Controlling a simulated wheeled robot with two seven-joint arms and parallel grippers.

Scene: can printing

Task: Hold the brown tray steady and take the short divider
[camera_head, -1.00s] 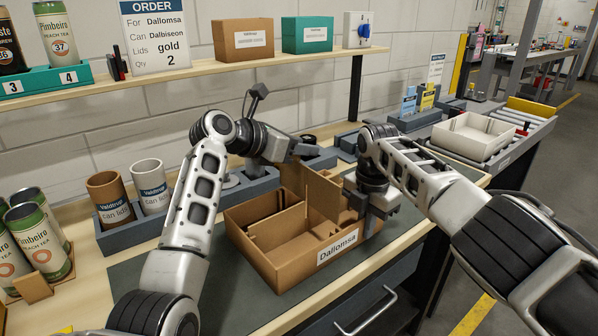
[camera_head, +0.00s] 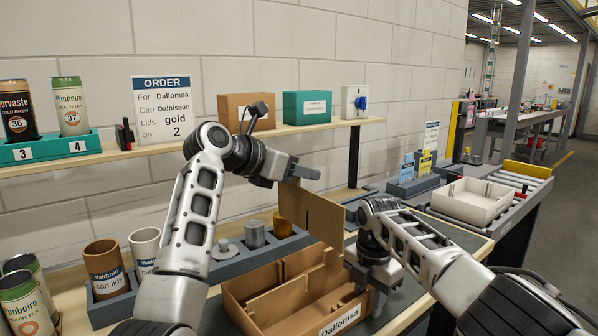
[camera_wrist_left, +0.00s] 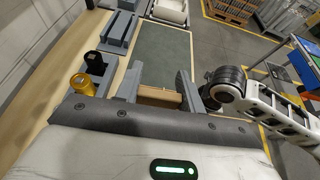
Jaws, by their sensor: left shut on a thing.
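The brown tray (camera_head: 243,319), labelled Dallomsa, sits on the bench at the bottom of the head view, its front cut off by the frame. My left gripper (camera_head: 300,174) is shut on the top of an upright cardboard divider (camera_head: 318,222), the short one. The divider stands well above the tray walls; I cannot tell whether its lower edge is clear of the tray. In the left wrist view its edge (camera_wrist_left: 160,97) shows between the fingers.
A grey holder with brown (camera_head: 104,267) and white (camera_head: 146,250) lid cups stands left of the tray. Tea cans (camera_head: 25,300) are at the far left. A white bin (camera_head: 470,200) is on the rollers at right.

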